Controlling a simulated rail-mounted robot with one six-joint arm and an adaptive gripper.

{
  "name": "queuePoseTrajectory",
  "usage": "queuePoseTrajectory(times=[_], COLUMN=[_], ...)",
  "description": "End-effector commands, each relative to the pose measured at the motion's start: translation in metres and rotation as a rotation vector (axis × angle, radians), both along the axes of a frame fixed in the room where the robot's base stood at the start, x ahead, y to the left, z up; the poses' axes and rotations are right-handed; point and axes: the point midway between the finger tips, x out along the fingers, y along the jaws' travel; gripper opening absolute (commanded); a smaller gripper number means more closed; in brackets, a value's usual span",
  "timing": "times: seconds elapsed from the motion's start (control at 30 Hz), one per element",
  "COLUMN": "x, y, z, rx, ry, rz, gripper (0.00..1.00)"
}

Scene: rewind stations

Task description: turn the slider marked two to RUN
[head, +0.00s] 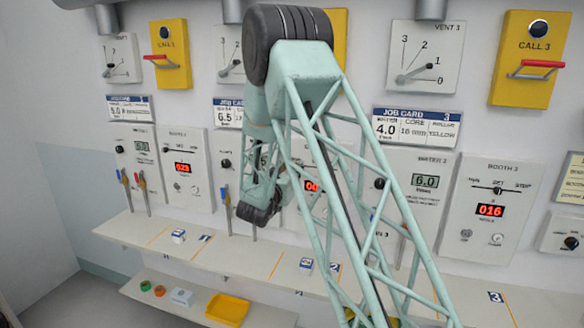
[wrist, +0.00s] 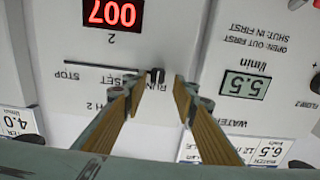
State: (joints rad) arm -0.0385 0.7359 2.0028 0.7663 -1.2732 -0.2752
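The booth 2 slider has a small dark knob (wrist: 156,76) at the right end of its slot in the wrist view. RUN lettering lies close below the knob, SET beside it, and STOP by the slot's left end. My gripper (wrist: 158,82) is open, with one finger on each side of the knob and a gap showing on both sides. I cannot tell how far the tips are from the panel. In the head view my gripper (head: 250,212) is low beside booth 2, and my arm hides the slider.
A lit red display (wrist: 113,13) is above the slot, and a 5.5 l/min water display (wrist: 246,86) is to the right. Booth 1 (head: 183,167) and booth 3 (head: 490,210) panels stand either side. A shelf (head: 225,252) runs below; a yellow tray (head: 228,309) is lower down.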

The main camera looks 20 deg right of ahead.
Motion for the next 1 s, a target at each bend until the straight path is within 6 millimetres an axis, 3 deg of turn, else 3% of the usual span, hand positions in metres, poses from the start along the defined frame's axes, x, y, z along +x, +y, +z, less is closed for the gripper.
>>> queuePoseTrajectory(times=[0.37, 1.0], x=[-0.015, -0.08], y=[0.012, 0.067], z=[0.0, 0.0], rx=[-0.002, 0.0], ry=[0.001, 0.0], rz=[0.001, 0.002], gripper=[0.26, 0.26])
